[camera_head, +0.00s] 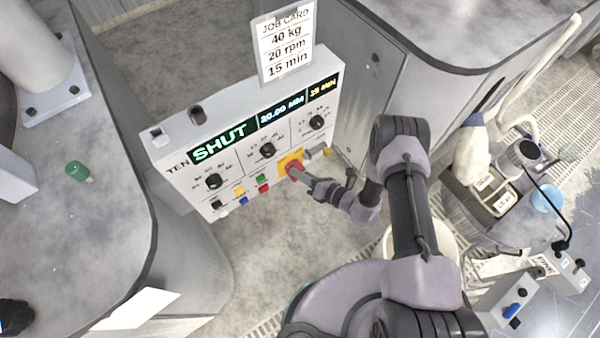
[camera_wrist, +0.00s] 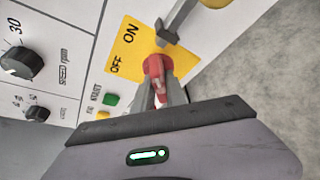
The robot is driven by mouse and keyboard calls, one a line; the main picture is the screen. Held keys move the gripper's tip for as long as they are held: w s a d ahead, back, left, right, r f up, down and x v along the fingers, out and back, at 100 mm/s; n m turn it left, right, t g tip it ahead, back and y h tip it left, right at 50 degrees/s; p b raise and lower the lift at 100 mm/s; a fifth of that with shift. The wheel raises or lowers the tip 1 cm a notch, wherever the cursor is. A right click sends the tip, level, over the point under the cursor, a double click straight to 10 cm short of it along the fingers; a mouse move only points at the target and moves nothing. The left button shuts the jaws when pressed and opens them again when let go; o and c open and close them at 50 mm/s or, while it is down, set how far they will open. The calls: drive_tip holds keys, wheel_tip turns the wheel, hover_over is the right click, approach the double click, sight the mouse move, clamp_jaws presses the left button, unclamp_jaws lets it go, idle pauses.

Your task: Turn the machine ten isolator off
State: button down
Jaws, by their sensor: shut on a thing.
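The machine ten panel (camera_head: 180,165) is a white box labelled TEN, with displays reading SHUT, 20.00 MM and 15 MIN. Its isolator is a red handle (camera_head: 292,167) on a yellow plate (camera_head: 284,160) at the panel's lower right. In the wrist view the red handle (camera_wrist: 157,68) sits beside the ON and OFF words on the yellow plate (camera_wrist: 128,48). My gripper (camera_head: 299,173) is shut on the red handle; its fingers (camera_wrist: 162,93) lie on either side of it. The fingers partly hide the handle, and I cannot tell which word it points to.
Black knobs (camera_head: 268,150) and small coloured buttons (camera_head: 262,180) lie left of the isolator. A grey metal hasp or lever (camera_wrist: 178,22) stands close beside the handle. A job card (camera_head: 285,42) stands above the panel. Grey machine bodies flank it.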

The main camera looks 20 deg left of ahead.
drive_tip(key=n+p, duration=0.1)
drive_tip(key=n+t+h+p, duration=0.1)
drive_tip(key=shift+s+a+r+n+h, duration=0.1)
drive_tip(key=shift+r+n+h, duration=0.05)
drive_tip(key=shift+n+h, duration=0.2)
drive_tip(key=n+t+h+p, duration=0.1)
drive_tip(key=n, duration=0.2)
drive_tip(key=shift+s+t+h, duration=0.1)
drive_tip(key=shift+t+h, duration=0.2)
drive_tip(key=shift+h, duration=0.05)
drive_tip(key=n+t+h, duration=0.1)
drive_tip(key=n+t, duration=0.1)
drive_tip(key=n, duration=0.1)
drive_tip(key=shift+s+a+n, duration=0.1)
drive_tip(key=shift+a+n, duration=0.05)
drive_tip(key=shift+n, duration=0.2)
drive_tip(key=shift+n+t+h, duration=0.6)
drive_tip(key=shift+n+t, duration=0.3)
drive_tip(key=shift+n, duration=0.5)
drive_tip(key=c, duration=1.4)
unclamp_jaws()
drive_tip(key=shift+o, duration=0.2)
